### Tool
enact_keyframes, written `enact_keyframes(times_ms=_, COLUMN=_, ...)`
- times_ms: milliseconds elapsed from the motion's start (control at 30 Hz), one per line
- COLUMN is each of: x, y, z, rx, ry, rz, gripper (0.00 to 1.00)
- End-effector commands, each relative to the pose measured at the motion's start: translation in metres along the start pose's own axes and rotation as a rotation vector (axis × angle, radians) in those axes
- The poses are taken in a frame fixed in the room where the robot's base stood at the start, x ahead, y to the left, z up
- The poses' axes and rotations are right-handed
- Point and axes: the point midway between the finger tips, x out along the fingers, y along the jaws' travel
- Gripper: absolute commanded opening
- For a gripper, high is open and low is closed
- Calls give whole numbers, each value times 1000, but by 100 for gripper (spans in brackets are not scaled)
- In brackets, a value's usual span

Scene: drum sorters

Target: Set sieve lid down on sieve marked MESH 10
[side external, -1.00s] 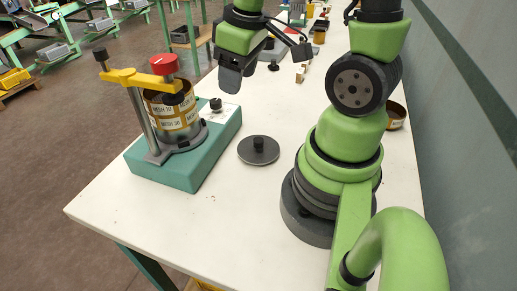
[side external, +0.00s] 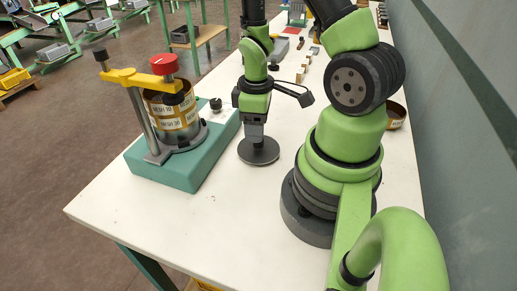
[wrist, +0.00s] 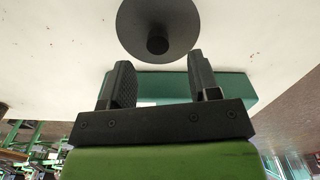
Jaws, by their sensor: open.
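The sieve lid (side external: 258,152) is a dark grey disc with a central knob, lying flat on the white table right of the teal shaker. It also shows in the wrist view (wrist: 157,20), with its knob beyond my fingertips. My gripper (side external: 254,133) points down above the lid. In the wrist view my gripper (wrist: 160,72) is open, its black fingers apart with nothing between them. The sieve marked MESH 10 (side external: 160,106) is the upper yellow-labelled ring in the stack on the shaker. A lower sieve reads MESH 30 (side external: 175,124). The stack's top is partly hidden by the yellow clamp arm.
The teal shaker base (side external: 190,175) carries a post, a yellow clamp arm (side external: 140,78) and a red knob (side external: 164,64) over the stack. A brown ring (side external: 396,116) stands behind my arm. The table's front is clear.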

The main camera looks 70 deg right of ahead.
Motion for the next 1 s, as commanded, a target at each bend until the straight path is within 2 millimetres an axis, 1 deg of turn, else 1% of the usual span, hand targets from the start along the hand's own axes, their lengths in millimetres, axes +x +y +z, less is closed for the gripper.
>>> enact_keyframes(times_ms=200, x=28, y=1, z=6, rx=1, ry=-5, rz=-4, gripper=56)
enact_keyframes(times_ms=300, x=39, y=1, z=5, rx=1, ry=-4, rz=-4, gripper=56)
enact_keyframes(times_ms=433, x=46, y=1, z=4, rx=1, ry=-1, rz=-3, gripper=56)
enact_keyframes(times_ms=667, x=47, y=2, z=4, rx=1, ry=1, rz=-1, gripper=56)
enact_keyframes(times_ms=700, x=47, y=2, z=4, rx=1, ry=0, rz=-1, gripper=54)
enact_keyframes(times_ms=767, x=47, y=2, z=4, rx=1, ry=0, rz=-1, gripper=40)
enact_keyframes(times_ms=800, x=47, y=2, z=4, rx=1, ry=0, rz=-1, gripper=31)
enact_keyframes(times_ms=867, x=47, y=2, z=4, rx=1, ry=0, rz=-2, gripper=17)
enact_keyframes(times_ms=900, x=47, y=2, z=4, rx=1, ry=0, rz=-2, gripper=8)
enact_keyframes(times_ms=933, x=47, y=2, z=4, rx=1, ry=0, rz=-2, gripper=1)
enact_keyframes(times_ms=1000, x=47, y=2, z=4, rx=1, ry=0, rz=-2, gripper=0)
